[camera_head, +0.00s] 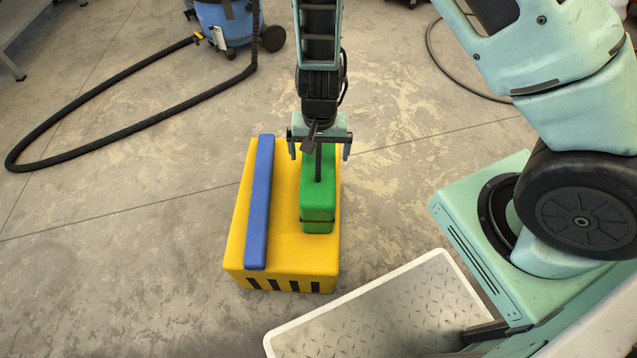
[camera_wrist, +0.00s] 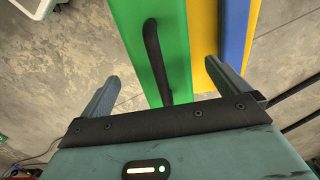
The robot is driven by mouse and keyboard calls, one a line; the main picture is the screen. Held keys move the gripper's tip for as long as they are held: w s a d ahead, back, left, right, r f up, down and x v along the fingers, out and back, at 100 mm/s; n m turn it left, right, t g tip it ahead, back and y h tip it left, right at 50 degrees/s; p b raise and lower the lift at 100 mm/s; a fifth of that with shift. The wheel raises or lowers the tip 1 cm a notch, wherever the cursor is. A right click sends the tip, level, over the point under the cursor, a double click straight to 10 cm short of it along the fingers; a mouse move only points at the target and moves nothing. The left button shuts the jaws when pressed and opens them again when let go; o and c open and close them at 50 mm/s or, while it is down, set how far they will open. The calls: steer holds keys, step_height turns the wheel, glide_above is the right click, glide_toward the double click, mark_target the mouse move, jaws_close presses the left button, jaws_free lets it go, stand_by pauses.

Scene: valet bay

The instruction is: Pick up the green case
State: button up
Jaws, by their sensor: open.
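The green case (camera_head: 318,205) stands on the right part of a yellow box (camera_head: 285,252) in the head view. A dark handle runs along its top. In the wrist view, the green case (camera_wrist: 130,22) and its black handle (camera_wrist: 154,55) lie between the two fingers. My gripper (camera_head: 319,153) is open above the far end of the case, one finger to each side. The wrist view shows my gripper (camera_wrist: 170,85) with its fingers apart and nothing held. I cannot tell how far the fingertips are above the case.
A blue bar (camera_head: 260,200) lies lengthwise on the yellow box, left of the case. A blue vacuum (camera_head: 225,22) with a long black hose (camera_head: 110,80) is at the back left. My flat metal-topped deck is at the lower right. Bare concrete floor is open to the left.

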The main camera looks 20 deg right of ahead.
step_height(320, 180, down, 6)
steer(key=b, duration=0.3)
steer(key=shift+a+r, duration=0.15)
steer(key=shift+r, duration=0.25)
steer(key=c, duration=1.9)
steer(key=shift+c, duration=0.2)
